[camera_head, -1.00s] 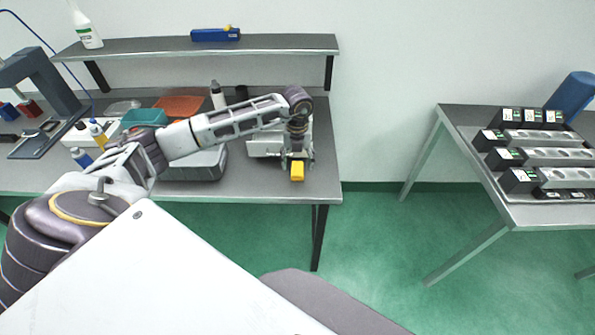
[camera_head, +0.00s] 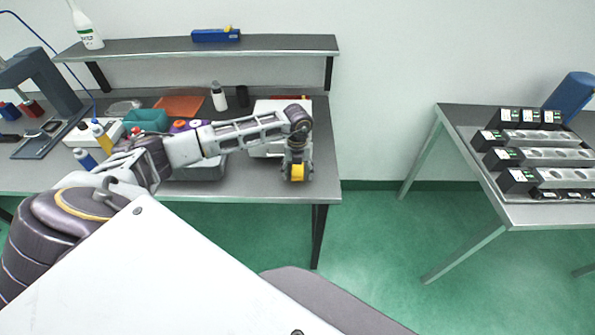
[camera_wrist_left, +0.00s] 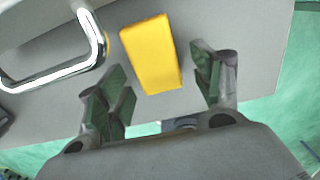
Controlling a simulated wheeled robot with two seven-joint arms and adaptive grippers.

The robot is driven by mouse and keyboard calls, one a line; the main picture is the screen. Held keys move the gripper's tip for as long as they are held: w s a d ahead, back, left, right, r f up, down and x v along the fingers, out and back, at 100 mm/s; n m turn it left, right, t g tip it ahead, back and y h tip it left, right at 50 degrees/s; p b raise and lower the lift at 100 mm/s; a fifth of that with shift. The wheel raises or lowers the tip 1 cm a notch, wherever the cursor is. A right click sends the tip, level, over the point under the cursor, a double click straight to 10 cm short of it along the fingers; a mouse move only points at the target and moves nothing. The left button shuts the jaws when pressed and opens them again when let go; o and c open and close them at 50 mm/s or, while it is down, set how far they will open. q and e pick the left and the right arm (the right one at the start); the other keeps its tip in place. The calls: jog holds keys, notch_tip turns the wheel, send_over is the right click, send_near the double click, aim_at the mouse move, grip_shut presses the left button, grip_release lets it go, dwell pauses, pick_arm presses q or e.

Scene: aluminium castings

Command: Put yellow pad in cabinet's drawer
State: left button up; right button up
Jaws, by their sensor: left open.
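The yellow pad (camera_head: 297,173) lies on the grey workbench near its front right edge. In the left wrist view the pad (camera_wrist_left: 152,54) is a yellow block between and just beyond the open fingers, with gaps on both sides. My left gripper (camera_head: 298,172) is low over the pad, pointing down. In the left wrist view its two fingers (camera_wrist_left: 160,85) are spread apart. The white cabinet (camera_head: 268,148) stands behind the gripper, partly hidden by my arm. A metal handle (camera_wrist_left: 88,45) shows beside the pad in the left wrist view. My right gripper is not in view.
The workbench (camera_head: 250,185) ends just right of the pad. Bottles, a teal bin (camera_head: 147,118) and a grey container (camera_head: 200,168) stand to the left. A shelf (camera_head: 270,44) runs above. Another table (camera_head: 540,215) with castings stands at the right, across open green floor.

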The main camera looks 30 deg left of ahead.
pick_arm(q)
jog(key=c, duration=1)
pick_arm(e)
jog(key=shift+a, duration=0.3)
pick_arm(q)
jog(key=shift+r, duration=0.1)
jog(key=shift+s+r+b, duration=0.1)
jog(key=shift+r+b, duration=0.25)
jog(key=shift+r, duration=0.3)
jog(key=s+d+b, duration=0.3)
jog(key=s+d, duration=0.6)
jog(key=s, duration=0.6)
jog(key=shift+d, duration=0.2)
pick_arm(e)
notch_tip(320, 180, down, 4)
pick_arm(q)
jog(key=shift+s, duration=0.1)
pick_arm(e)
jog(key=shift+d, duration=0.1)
